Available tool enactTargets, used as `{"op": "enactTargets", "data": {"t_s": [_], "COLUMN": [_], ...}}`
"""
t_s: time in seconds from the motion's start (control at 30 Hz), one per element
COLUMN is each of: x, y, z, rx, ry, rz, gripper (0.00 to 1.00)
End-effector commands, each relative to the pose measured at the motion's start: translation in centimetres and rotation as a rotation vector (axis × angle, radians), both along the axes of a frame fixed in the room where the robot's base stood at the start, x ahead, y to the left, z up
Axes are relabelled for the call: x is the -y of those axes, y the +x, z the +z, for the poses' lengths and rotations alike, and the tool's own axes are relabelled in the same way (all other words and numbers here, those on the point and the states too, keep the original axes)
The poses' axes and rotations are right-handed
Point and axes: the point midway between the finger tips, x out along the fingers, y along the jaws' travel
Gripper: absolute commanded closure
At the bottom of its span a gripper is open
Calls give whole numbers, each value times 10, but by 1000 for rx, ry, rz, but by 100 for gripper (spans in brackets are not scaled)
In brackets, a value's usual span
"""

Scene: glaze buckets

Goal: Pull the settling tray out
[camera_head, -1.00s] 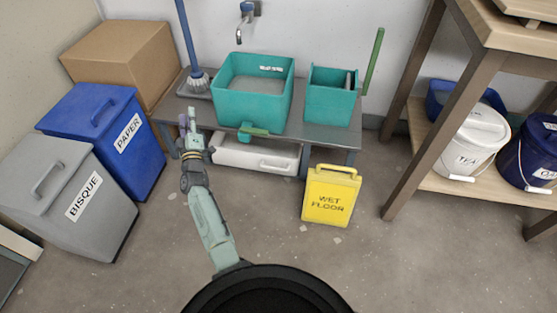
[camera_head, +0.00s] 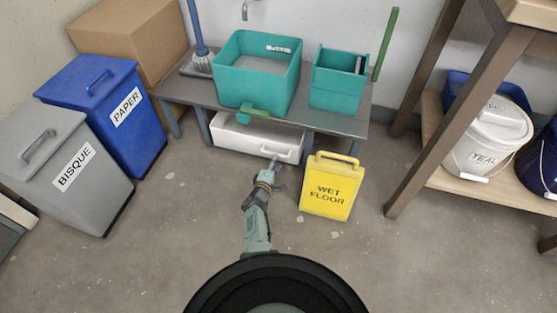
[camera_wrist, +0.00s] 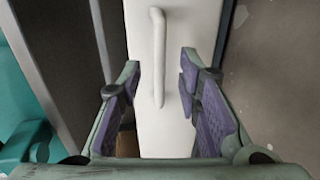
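The settling tray (camera_head: 232,136) is a white drawer-like box under the grey bench. Its white bar handle (camera_head: 283,154) is on the front, and part of its inside shows. My gripper (camera_head: 275,163) is in front of the tray, close to the handle. In the wrist view, my gripper (camera_wrist: 160,75) is open, with one purple-padded finger on each side of the handle (camera_wrist: 158,45). Gaps show between the handle and both fingers. The white tray front (camera_wrist: 180,135) runs behind them.
A yellow wet floor sign (camera_head: 331,186) stands just right of my gripper. A teal basin (camera_head: 255,95) and a smaller teal bin (camera_head: 336,92) sit on the bench (camera_head: 185,86). Blue and grey bins stand left. The floor in front is mostly clear.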

Motion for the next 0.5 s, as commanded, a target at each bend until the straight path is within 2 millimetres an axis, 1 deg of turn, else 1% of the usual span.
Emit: {"op": "enactTargets", "data": {"t_s": [0.03, 0.2, 0.4, 0.5], "x": [3, 11, 16, 17], "y": [9, 32, 48, 51], "z": [-9, -13, -13, -13], "rx": [4, 2, 2, 1], "ry": [1, 1, 2, 2], "rz": [-3, -1, -2, 0], "gripper": [68, 68, 68, 68]}}
